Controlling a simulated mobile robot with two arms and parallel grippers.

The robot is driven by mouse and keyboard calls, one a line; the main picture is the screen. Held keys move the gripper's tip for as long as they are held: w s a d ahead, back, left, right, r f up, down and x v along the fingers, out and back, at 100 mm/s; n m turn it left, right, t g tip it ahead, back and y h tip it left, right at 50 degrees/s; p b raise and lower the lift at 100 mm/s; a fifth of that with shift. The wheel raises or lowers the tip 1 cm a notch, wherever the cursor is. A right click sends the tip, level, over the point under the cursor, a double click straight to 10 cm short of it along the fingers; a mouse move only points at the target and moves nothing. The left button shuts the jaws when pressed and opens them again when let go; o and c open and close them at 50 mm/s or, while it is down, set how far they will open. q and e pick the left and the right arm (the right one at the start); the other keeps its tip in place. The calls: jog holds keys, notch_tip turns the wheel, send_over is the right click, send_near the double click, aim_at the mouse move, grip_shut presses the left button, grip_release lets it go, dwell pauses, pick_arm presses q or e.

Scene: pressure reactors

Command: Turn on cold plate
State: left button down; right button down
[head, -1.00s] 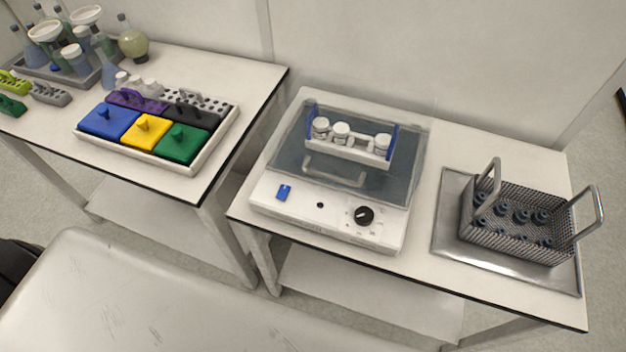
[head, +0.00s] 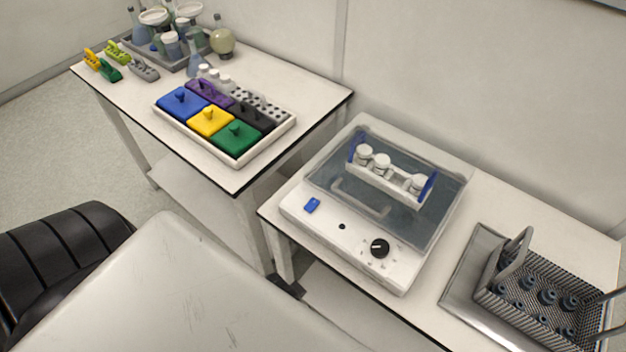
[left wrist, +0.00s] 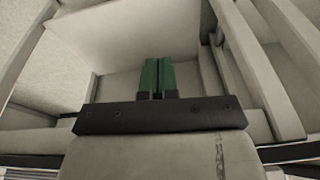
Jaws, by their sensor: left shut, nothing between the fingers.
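The cold plate (head: 300,222) is a white, box-shaped device on the right table in the head view. Its front face has a blue rocker switch (head: 312,205) on the left and a black round knob (head: 379,248) on the right. A clear lid with a handle (head: 360,197) covers its top, and a rack with white-capped vials (head: 385,170) shows there. My left gripper (left wrist: 158,78) shows only in the left wrist view, its green fingers shut and empty, away from the device. My right gripper is in no view.
A metal tray (head: 466,262) with a mesh basket (head: 540,305) stands right of the device. The left table holds a white tray (head: 222,152) of coloured blocks, plus glassware (head: 222,42). A gap separates the tables. Bare floor (head: 90,150) lies at left.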

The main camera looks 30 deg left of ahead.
pick_arm(q)
jog(key=w+r+t+h+p, duration=0.1)
jog(key=w+r, duration=0.2)
jog(key=r, duration=0.6)
jog(key=w+r+t, duration=0.1)
jog(key=w+r, duration=0.2)
jog(key=r, duration=0.6)
notch_tip(320, 180, up, 13)
jog(key=n, duration=0.1)
send_over(315, 198)
jog(key=s+a, duration=0.1)
jog(key=s, duration=0.4)
jog(key=shift+w+r+g+y, duration=0.15)
jog(key=shift+g+y, duration=0.15)
jog(key=shift+y, duration=0.1)
jog(key=x, duration=0.6)
jog(key=p+x, duration=0.1)
jog(key=x, duration=0.5)
jog(key=shift+a+f, duration=0.1)
jog(key=shift+f, duration=0.2)
jog(key=shift+f+p, duration=0.35)
jog(key=shift+f, duration=0.4)
